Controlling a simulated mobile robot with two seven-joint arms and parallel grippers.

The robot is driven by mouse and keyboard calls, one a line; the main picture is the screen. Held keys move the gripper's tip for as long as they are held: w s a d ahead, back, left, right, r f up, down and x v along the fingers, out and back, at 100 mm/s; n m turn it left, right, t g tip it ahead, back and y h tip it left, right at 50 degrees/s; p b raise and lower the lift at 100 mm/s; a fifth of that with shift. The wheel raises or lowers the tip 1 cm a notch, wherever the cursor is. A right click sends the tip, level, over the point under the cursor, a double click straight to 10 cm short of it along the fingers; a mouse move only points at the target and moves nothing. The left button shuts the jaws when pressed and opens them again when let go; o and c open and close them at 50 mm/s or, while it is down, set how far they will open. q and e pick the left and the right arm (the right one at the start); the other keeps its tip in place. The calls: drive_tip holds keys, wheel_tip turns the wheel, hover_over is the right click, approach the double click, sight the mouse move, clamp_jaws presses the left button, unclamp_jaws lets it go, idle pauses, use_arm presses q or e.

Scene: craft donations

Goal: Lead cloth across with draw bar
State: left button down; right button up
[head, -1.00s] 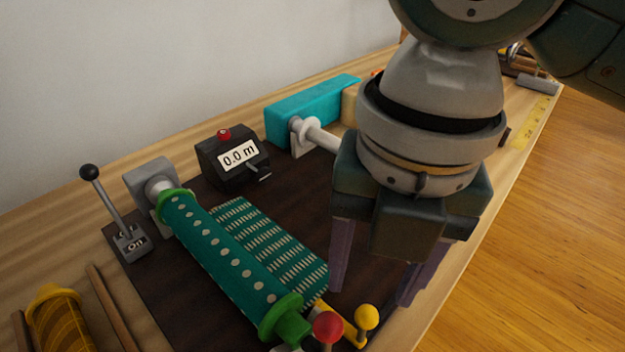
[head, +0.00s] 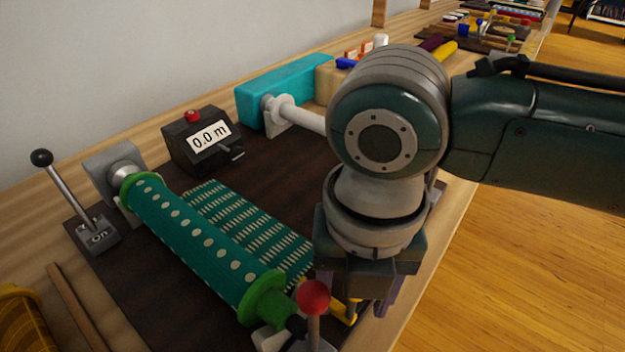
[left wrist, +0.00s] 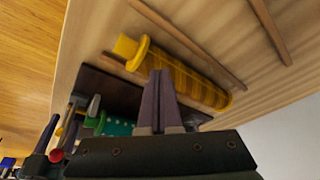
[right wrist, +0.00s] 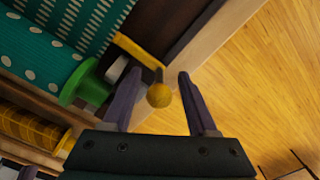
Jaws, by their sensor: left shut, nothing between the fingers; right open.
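Teal cloth with pale dots is wound on a roller (head: 205,242) with green end flanges. A flat stretch of the cloth (head: 247,227) lies on the dark board (head: 270,160). A yellow draw bar (head: 342,312) lies at the cloth's near end, mostly hidden by my right gripper (head: 358,288). In the right wrist view, the draw bar (right wrist: 137,50) ends in a round yellow knob (right wrist: 159,95). The knob appears between the open right fingers (right wrist: 155,97), with gaps on both sides. My left gripper (left wrist: 160,80) is shut and empty, seen only in the left wrist view.
A black counter (head: 200,142) reads 0.0 m. A lever (head: 70,195) stands at the left by an "On" label. A red-knobbed handle (head: 313,300) stands beside the roller's near end. A teal block (head: 290,90) lies behind. A yellow roll (left wrist: 180,75) lies near my left gripper.

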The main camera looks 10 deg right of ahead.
drive_tip(key=shift+c, duration=0.3)
clamp_jaws()
idle(1.1)
